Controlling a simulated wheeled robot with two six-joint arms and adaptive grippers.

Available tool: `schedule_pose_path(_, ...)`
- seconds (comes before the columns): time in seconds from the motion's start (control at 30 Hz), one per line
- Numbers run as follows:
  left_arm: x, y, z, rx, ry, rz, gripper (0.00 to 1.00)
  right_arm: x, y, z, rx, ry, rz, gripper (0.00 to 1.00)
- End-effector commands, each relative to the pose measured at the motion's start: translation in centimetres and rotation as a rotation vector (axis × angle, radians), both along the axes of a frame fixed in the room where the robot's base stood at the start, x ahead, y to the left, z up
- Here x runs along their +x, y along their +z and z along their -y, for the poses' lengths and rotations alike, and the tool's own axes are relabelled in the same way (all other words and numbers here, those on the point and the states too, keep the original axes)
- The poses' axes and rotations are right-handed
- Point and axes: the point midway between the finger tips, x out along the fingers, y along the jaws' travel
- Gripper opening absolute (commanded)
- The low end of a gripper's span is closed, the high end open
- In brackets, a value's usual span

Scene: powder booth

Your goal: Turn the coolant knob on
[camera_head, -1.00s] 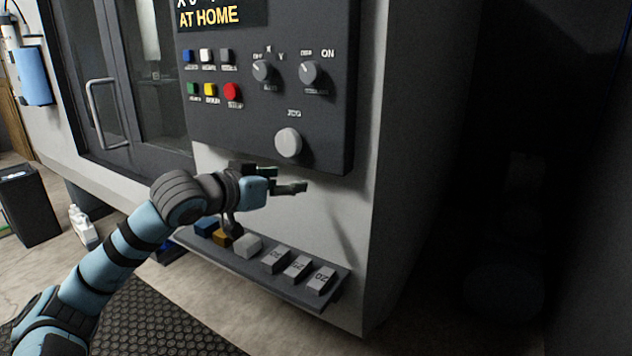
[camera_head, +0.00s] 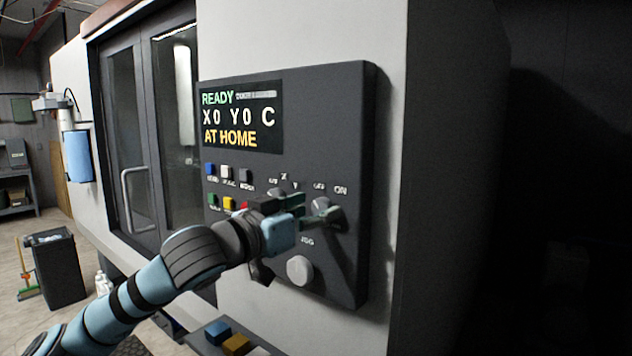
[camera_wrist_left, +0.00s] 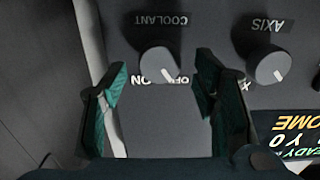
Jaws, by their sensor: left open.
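The coolant knob (camera_head: 320,204) is the right-hand dial under the OFF and ON marks on the dark control panel (camera_head: 340,110), partly hidden by my gripper in the head view. In the wrist view the coolant knob (camera_wrist_left: 158,61) is grey and round, seen upside down under its COOLANT label. Its white pointer lies toward the OFF mark, away from ON. My left gripper (camera_head: 312,211) is open in front of the panel. In the wrist view its green-padded fingers (camera_wrist_left: 160,88) are spread on either side of the knob's line, with the knob just beyond the tips. My right gripper is out of view.
The axis knob (camera_wrist_left: 268,66) sits close beside the coolant knob. The round jog knob (camera_head: 300,269) is below my gripper, and colored buttons (camera_head: 226,171) are to the left. A screen (camera_head: 242,118) reads READY and AT HOME. A shelf with blocks (camera_head: 236,344) juts out below.

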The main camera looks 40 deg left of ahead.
Motion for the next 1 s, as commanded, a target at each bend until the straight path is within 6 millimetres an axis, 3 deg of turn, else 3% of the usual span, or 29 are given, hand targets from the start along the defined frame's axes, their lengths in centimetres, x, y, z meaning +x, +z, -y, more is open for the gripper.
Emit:
schedule_pose_path(0.07, 0.56, 0.13, 0.12, -0.005, -0.003, -0.001, 0.54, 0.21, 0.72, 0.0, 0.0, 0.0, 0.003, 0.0)
schedule_pose_path(0.37, 0.87, -0.46, 0.08, -0.003, -0.001, -0.003, 0.54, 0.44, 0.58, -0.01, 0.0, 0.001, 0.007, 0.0)
schedule_pose_path(0.67, 0.9, -0.47, 0.13, -0.003, -0.002, -0.003, 0.06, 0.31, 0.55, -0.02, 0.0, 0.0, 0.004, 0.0)
schedule_pose_path(1.0, 0.93, -0.5, 0.14, 0.036, -0.003, -0.006, 0.06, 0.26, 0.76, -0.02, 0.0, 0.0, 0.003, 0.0)
